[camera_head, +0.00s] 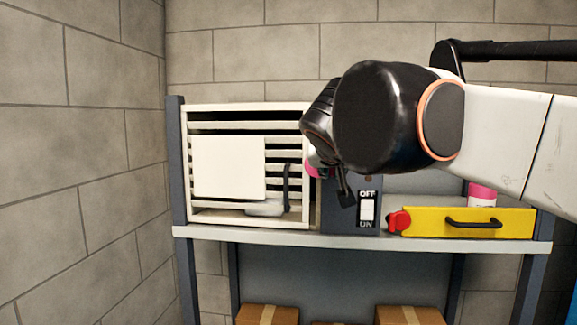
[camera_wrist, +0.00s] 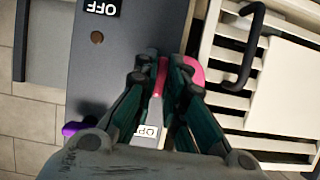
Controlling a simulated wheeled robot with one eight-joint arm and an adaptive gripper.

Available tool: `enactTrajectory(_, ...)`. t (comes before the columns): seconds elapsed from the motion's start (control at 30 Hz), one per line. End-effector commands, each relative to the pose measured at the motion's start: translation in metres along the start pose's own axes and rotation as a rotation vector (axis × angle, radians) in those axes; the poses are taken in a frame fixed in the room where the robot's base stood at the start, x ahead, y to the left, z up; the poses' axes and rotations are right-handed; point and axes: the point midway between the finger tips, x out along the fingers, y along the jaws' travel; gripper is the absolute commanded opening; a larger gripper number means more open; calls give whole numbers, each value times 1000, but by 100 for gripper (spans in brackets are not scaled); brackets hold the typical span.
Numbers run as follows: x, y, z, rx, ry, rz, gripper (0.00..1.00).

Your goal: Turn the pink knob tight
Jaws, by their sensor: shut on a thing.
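In the head view only a small bit of the pink knob (camera_head: 312,170) shows, left of my wrist and beside the slatted white unit. My gripper (camera_head: 343,190) is mostly hidden there behind my own wrist.
The white slatted unit (camera_head: 187,165) with a black handle (camera_head: 287,187) stands close on the left. The dark box has an OFF/ON switch (camera_head: 367,209). A yellow panel (camera_head: 430,226) with a red knob (camera_head: 399,221) lies right on the shelf (camera_head: 270,238). Cardboard boxes (camera_head: 267,315) sit below.

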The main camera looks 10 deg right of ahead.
Motion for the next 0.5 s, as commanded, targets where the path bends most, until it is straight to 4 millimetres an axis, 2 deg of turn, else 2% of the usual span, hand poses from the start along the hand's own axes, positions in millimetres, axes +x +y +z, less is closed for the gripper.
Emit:
enactTrajectory(0.37,0,1,3,8,-4,1,0)
enactTrajectory(0.4,0,1,3,7,-4,1,20)
enactTrajectory(0.47,0,1,2,7,-4,1,31)
enactTrajectory(0.5,0,1,2,6,-3,1,31)
